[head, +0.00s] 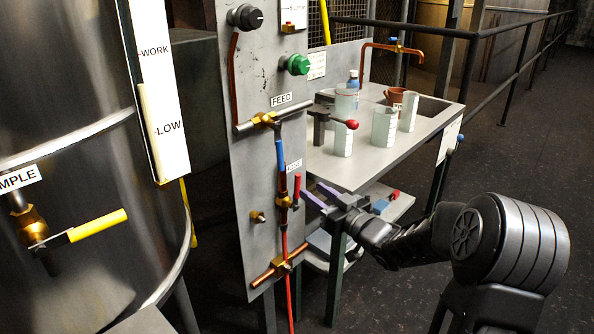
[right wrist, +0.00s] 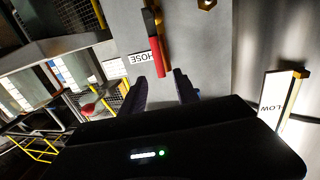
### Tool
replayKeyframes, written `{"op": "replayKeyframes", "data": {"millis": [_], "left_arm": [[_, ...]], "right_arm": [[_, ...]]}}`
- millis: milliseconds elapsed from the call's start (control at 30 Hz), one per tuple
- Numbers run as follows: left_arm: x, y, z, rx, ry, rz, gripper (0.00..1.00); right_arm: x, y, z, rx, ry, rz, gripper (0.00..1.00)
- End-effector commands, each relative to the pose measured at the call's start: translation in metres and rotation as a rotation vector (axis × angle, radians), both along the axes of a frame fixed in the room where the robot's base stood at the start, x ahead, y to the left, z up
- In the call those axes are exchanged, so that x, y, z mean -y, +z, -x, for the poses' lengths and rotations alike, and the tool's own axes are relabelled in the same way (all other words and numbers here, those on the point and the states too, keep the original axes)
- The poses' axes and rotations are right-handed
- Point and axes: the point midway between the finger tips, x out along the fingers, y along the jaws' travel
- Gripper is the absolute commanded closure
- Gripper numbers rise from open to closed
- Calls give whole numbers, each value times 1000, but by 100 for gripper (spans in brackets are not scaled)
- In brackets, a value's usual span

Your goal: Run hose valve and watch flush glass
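The hose valve is on the grey panel, with a red lever (head: 297,187) pointing up from its brass body (head: 284,202). The lever also shows in the right wrist view (right wrist: 155,55), beside an upside-down HOSE label (right wrist: 142,57). My right gripper (head: 313,194) is open and empty, just right of the lever. In the right wrist view its two fingers (right wrist: 160,84) stand apart, with the lever ahead of the gap. I cannot tell which vessel is the flush glass; several clear graduated cylinders (head: 384,127) stand on the bench. My left gripper is not in view.
A blue-handled valve (head: 280,155) sits above the hose valve under a FEED label (head: 281,99). A steel tank (head: 70,90) with a yellow-handled valve (head: 95,225) stands left. The bench (head: 352,172) is close behind my right gripper. Dark floor is open at right.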

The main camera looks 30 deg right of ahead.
Motion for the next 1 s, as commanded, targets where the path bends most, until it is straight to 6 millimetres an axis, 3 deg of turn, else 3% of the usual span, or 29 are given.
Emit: {"op": "replayKeyframes", "data": {"millis": [367,800,1000], "left_arm": [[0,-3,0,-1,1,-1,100],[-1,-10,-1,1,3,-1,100],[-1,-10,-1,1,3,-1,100]], "right_arm": [[-1,-3,-7,0,1,0,63],[-7,-3,-67,1,1,-1,63],[-8,-2,-78,2,0,-2,63]]}}
